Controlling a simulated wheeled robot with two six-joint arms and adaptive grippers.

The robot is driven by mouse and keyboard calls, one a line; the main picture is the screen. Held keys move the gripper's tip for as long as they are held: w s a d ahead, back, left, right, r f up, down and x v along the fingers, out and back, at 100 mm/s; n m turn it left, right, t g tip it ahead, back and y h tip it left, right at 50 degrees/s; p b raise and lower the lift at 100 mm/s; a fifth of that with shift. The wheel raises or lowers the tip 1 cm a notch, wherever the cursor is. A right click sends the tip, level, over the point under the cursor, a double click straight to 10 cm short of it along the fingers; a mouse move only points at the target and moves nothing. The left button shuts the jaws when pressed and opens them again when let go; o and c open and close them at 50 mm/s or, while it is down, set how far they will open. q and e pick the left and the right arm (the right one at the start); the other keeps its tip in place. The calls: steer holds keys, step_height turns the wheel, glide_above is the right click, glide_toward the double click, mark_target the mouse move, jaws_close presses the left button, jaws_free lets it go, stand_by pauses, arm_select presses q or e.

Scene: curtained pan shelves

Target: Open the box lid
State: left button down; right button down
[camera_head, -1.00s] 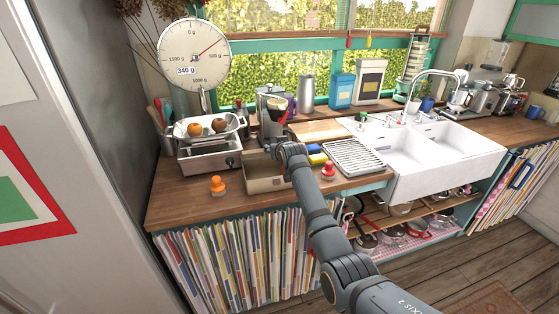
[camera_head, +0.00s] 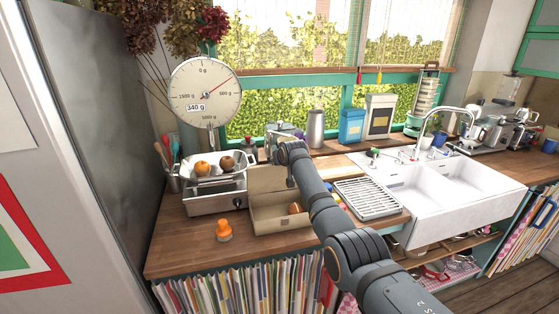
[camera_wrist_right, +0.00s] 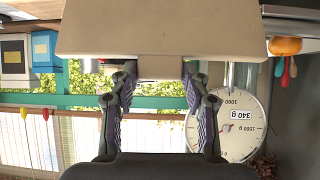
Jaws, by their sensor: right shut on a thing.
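The tan box (camera_head: 284,222) sits on the wooden counter in the head view. Its interior shows from above, and a tan panel that looks like its lid (camera_head: 266,180) stands up at the back. My right gripper reaches there from the right, its fingers mostly hidden behind my arm. In the right wrist view, which is upside down, the beige lid (camera_wrist_right: 160,30) fills the top middle. My right gripper (camera_wrist_right: 160,75) has its two fingers on either side of the lid's small tab (camera_wrist_right: 160,66), shut on it. My left gripper is not in view.
An orange knobbed object (camera_head: 224,231) stands left of the box. A scale (camera_head: 205,92) with fruit in its pan is behind left. A metal drying rack (camera_head: 367,198) and white sink (camera_head: 465,205) lie to the right. My arm hides the counter just right of the box.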

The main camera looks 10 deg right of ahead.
steer(key=shift+w+r, duration=0.3)
steer(key=shift+r, duration=0.1)
steer(key=c, duration=1)
jaws_free()
steer(key=o, duration=0.4)
steer(key=shift+s, duration=0.1)
steer(key=shift+c, duration=0.2)
steer(key=shift+f, duration=0.1)
steer(key=shift+f, duration=0.1)
steer(key=v, duration=1.2)
